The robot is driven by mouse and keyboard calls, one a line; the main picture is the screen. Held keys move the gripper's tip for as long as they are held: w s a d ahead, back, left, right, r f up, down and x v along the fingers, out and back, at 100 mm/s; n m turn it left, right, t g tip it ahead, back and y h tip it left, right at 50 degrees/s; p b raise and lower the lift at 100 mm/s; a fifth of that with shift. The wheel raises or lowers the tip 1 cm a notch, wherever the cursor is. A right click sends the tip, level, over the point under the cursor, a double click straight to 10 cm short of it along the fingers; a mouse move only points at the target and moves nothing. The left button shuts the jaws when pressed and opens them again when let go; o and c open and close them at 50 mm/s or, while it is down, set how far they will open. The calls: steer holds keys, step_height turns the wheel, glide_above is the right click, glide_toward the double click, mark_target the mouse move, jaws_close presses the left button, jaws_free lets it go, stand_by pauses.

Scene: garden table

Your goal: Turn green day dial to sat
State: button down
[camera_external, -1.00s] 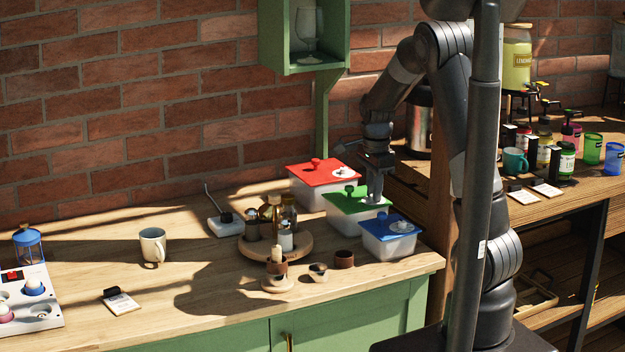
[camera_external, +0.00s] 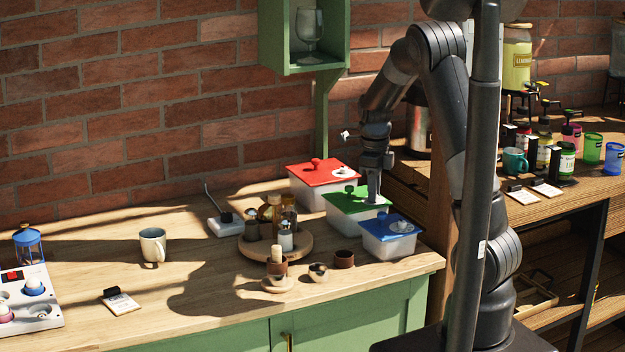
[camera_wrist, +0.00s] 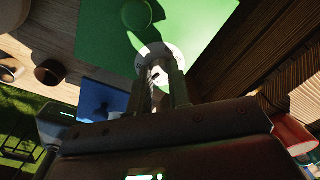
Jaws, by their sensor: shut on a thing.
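The green-lidded box (camera_external: 343,202) stands between the red-lidded and blue-lidded boxes on the counter. Its white round day dial (camera_wrist: 160,56) shows in the wrist view on the green lid (camera_wrist: 88,32). My gripper (camera_wrist: 160,84) points down with its fingers at the dial, shut on the dial's small knob, which the fingers partly cover. In the external view my gripper (camera_external: 374,200) is over the right part of the green lid and hides most of the dial. The day marks cannot be read.
The red-lidded box (camera_external: 323,173) is behind and the blue-lidded box (camera_external: 389,235) in front, both close by. A round wooden tray (camera_external: 300,247) with bottles stands to the left. The wooden post is close on the right.

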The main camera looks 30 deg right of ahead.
steer(key=shift+m, duration=0.4)
steer(key=c, duration=1.3)
jaws_free()
step_height(320, 180, up, 11)
steer(key=shift+s+a, duration=0.1)
steer(key=shift+s, duration=0.05)
